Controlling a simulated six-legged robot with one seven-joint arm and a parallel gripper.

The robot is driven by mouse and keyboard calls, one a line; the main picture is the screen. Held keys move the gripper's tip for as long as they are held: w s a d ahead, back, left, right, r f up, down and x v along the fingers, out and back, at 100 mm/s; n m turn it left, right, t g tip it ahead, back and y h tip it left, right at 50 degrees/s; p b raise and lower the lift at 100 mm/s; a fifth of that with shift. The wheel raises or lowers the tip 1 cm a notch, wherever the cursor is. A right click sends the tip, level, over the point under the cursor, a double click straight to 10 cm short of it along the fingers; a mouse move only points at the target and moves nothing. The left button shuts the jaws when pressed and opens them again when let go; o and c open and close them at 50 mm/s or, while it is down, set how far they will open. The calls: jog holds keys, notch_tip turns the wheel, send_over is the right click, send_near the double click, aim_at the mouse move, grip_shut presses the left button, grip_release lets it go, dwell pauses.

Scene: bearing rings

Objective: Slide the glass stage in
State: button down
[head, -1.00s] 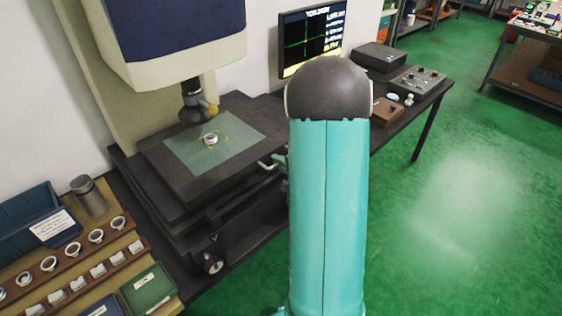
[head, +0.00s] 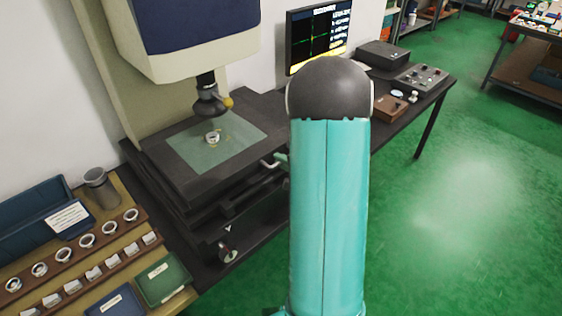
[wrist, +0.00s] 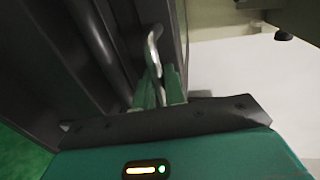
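The glass stage (head: 188,157) is a pale green pane in a dark frame under the measuring machine's lens (head: 209,103). A small metal ring (head: 212,138) stands on the glass, almost directly below the lens in the head view. A bent metal handle (head: 269,163) sticks out at the stage's right side; it also shows in the wrist view (wrist: 152,45). My gripper (wrist: 159,92) has its green fingers on both sides of the handle and looks shut on it. In the head view my arm hides most of the gripper.
A rack of rings (head: 88,241) with blue and green trays (head: 162,278) stands at the lower left. A monitor (head: 316,38) and control boxes (head: 414,79) are behind my arm. A knob (head: 226,254) sits below the stage.

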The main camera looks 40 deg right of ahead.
jog(key=c, duration=1.6)
grip_release()
jog(key=v, duration=1.3)
jog(key=shift+s, duration=0.4)
jog(key=shift+r, duration=0.1)
